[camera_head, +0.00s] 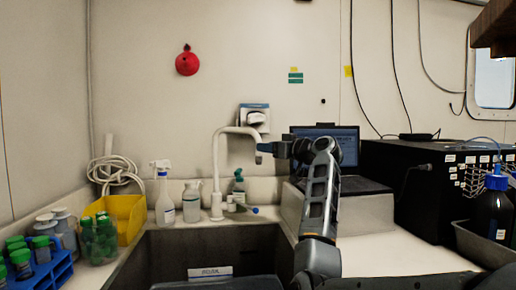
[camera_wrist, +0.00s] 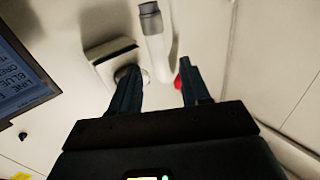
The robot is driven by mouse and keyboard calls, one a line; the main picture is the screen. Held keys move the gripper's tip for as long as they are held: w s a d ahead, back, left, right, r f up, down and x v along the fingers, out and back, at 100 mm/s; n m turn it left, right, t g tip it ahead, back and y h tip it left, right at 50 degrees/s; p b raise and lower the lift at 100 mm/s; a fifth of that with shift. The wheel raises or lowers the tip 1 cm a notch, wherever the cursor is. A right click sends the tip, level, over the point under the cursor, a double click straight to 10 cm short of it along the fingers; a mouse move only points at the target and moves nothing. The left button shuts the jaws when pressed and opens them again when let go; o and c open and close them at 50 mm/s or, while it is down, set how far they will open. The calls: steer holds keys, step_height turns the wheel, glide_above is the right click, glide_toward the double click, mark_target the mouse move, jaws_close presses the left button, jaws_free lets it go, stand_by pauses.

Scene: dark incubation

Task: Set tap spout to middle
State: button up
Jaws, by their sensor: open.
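The white tap (camera_head: 216,175) stands behind the sink (camera_head: 150,262). Its curved spout points to the right in the head view and ends in a grey tip (camera_head: 258,159). My gripper (camera_head: 266,147) is beside the spout's end, coming from the right. In the wrist view the spout (camera_wrist: 160,58) with its grey tip (camera_wrist: 149,9) lies ahead of and between the two spread fingers of my gripper (camera_wrist: 158,75). The gripper is open and holds nothing. Whether a finger touches the spout I cannot tell.
A laptop (camera_head: 335,145) and a black machine (camera_head: 430,185) stand to the right. A spray bottle (camera_head: 164,200), a clear bottle (camera_head: 191,202) and a green-grey bottle (camera_head: 239,187) stand around the tap base. A yellow bin (camera_head: 126,212) is left. Air above the sink is free.

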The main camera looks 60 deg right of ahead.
steer(key=shift+x, duration=2.7)
steer(key=shift+c, duration=0.3)
jaws_close()
